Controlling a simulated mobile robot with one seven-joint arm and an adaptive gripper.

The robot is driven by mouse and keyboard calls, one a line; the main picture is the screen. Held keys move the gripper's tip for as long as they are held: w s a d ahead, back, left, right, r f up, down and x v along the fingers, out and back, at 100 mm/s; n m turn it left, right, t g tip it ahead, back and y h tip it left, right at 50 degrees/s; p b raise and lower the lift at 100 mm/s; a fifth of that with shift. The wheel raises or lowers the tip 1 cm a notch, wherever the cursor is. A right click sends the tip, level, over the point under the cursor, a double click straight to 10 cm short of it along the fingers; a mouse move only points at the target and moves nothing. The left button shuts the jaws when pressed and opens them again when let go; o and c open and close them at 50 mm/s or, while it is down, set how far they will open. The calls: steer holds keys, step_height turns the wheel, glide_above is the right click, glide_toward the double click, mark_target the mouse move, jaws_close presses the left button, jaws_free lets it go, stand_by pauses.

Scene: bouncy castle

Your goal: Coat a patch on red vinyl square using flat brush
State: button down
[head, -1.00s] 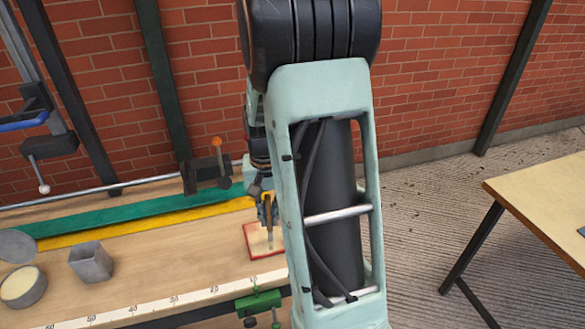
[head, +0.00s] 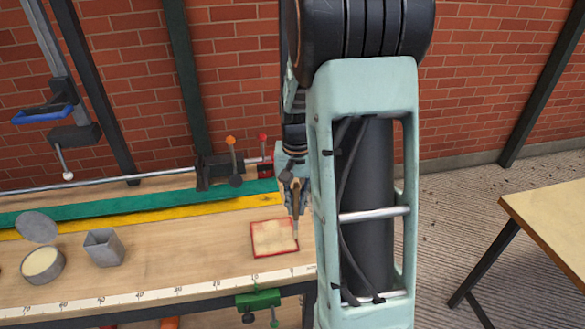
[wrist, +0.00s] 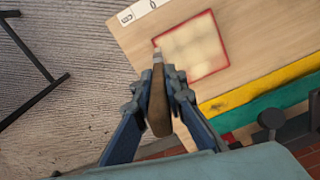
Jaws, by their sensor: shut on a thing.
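The red vinyl square (head: 256,252) lies flat on the wooden bench. A pale cream coat covers most of it and leaves a red border; the square also shows in the wrist view (wrist: 222,57). My gripper (head: 296,192) is shut on the flat brush (wrist: 158,98), around its brown wooden handle. In the wrist view the brush's metal ferrule points at the square's near corner. In the head view the brush tip is at the square's right edge. I cannot tell whether the bristles touch it. A round tin of cream coating (head: 42,264) stands at the bench's left.
A square grey metal cup (head: 104,248) and a round grey lid (head: 36,227) are by the tin. Green (head: 140,208) and yellow strips run behind the square. Clamps (head: 228,169) stand at the back; a green clamp (head: 258,299) grips the front edge. Bench between cup and square is clear.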

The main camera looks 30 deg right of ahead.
mark_target(297, 184)
steer(key=shift+r+p, duration=1.45)
steer(key=shift+r, duration=0.85)
steer(key=shift+w+d, duration=0.1)
steer(key=shift+d, duration=0.05)
